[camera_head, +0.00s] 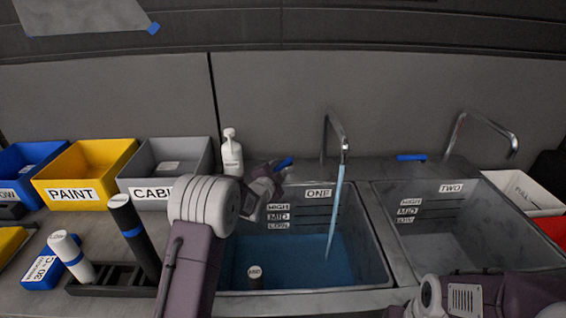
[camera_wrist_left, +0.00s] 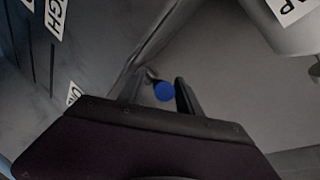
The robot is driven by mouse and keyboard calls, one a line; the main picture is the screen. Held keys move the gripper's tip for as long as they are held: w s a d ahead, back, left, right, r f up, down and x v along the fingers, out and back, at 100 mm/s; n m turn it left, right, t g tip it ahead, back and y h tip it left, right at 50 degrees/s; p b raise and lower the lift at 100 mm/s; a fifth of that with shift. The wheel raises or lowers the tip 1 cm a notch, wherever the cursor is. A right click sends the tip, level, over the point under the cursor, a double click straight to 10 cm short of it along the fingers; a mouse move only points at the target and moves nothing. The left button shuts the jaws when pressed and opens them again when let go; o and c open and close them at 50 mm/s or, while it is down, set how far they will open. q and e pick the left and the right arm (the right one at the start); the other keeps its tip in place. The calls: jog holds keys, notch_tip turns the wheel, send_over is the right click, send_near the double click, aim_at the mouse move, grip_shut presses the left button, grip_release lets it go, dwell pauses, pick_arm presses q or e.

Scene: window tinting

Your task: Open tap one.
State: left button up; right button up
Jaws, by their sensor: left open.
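Tap one (camera_head: 335,130) is a curved metal spout above the left basin, marked ONE (camera_head: 318,193). A bluish stream of water (camera_head: 335,215) falls from it into the basin. Its blue handle (camera_head: 284,163) stands left of the spout. My left gripper (camera_head: 275,175) is right at this handle. In the left wrist view a round blue end (camera_wrist_left: 164,91) shows between the two dark fingers of the open left gripper (camera_wrist_left: 158,92). I cannot tell whether the fingers touch it. Part of my right arm shows at the lower right; its gripper does not show.
Basin one holds blue water (camera_head: 300,262). Basin two (camera_head: 440,255), with its own tap (camera_head: 480,122) and blue handle (camera_head: 411,157), looks empty. A white pump bottle (camera_head: 231,152) stands behind my left arm. Yellow (camera_head: 90,172) and grey (camera_head: 165,165) bins stand left.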

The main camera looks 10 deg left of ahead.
pick_arm(q)
jog(key=shift+w+f, duration=0.15)
jog(key=shift+w, duration=0.15)
jog(key=shift+s+r, duration=0.35)
jog(key=shift+s, duration=0.1)
jog(key=shift+s+r, duration=0.15)
jog(key=c, duration=0.5)
grip_shut()
